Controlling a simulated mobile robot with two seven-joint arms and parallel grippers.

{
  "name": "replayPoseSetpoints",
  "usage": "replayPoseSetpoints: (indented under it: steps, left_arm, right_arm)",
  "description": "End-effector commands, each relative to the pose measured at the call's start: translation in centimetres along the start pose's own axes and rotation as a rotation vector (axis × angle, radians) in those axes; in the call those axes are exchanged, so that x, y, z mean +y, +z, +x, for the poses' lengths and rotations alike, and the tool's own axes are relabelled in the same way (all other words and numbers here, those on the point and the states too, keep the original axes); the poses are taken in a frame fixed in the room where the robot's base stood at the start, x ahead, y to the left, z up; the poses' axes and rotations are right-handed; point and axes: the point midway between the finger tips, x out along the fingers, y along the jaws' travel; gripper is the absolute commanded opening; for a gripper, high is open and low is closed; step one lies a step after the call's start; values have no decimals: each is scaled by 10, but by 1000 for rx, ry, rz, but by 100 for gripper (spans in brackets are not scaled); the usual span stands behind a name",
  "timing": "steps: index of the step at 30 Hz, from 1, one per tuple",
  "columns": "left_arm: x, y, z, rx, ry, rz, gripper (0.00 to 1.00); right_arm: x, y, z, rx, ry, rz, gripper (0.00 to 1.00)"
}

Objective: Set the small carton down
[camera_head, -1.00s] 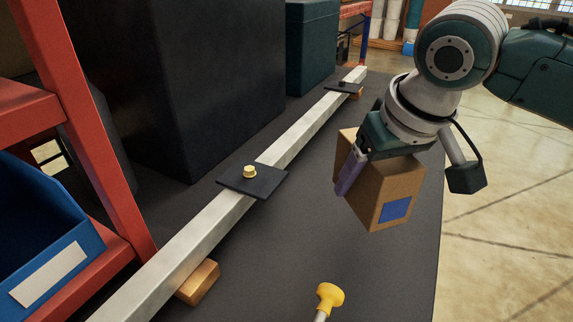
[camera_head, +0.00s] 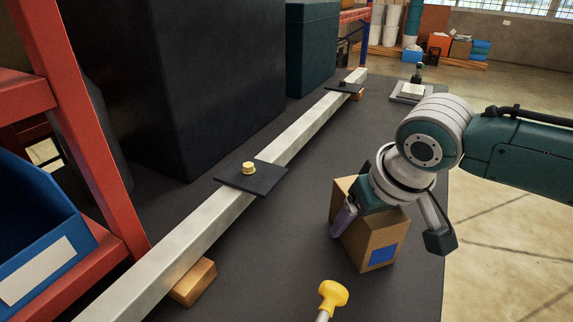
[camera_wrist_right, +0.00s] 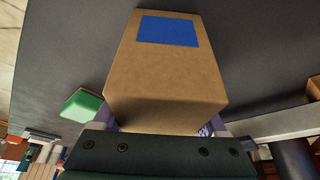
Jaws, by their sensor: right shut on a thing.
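The small carton (camera_head: 372,243) is a brown cardboard box with a blue label on its side. It is at the right part of the dark worktop (camera_head: 290,268). My right gripper (camera_head: 362,215) is shut on the carton from above, with a purple finger along its left side. In the right wrist view the carton (camera_wrist_right: 165,85) fills the middle between the fingers. Whether its underside touches the worktop cannot be told. My left gripper is not in view.
A long pale metal bar (camera_head: 205,227) runs along the worktop left of the carton, with black plates and wooden blocks. A yellow-headed tool (camera_head: 333,294) lies in front of the carton. A blue bin (camera_head: 40,235) is at the left. The worktop's right edge is close to the carton.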

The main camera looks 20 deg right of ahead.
Motion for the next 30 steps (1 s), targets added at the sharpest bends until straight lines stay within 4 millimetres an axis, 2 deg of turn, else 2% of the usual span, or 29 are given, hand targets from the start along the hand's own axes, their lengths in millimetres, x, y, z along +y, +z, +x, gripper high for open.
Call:
replayPoseSetpoints:
  steps: [1,8,17,20,30]
  left_arm:
    - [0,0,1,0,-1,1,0]
    - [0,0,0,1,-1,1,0]
    - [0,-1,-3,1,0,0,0]
    - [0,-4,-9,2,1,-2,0]
    - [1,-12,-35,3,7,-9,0]
  right_arm:
    - [0,1,2,0,0,0,76]
    - [0,1,1,-1,0,0,100]
    - [0,-2,-5,0,0,-1,100]
    - [0,-2,-18,0,-1,-2,100]
    - [0,-2,-93,2,-1,-2,100]
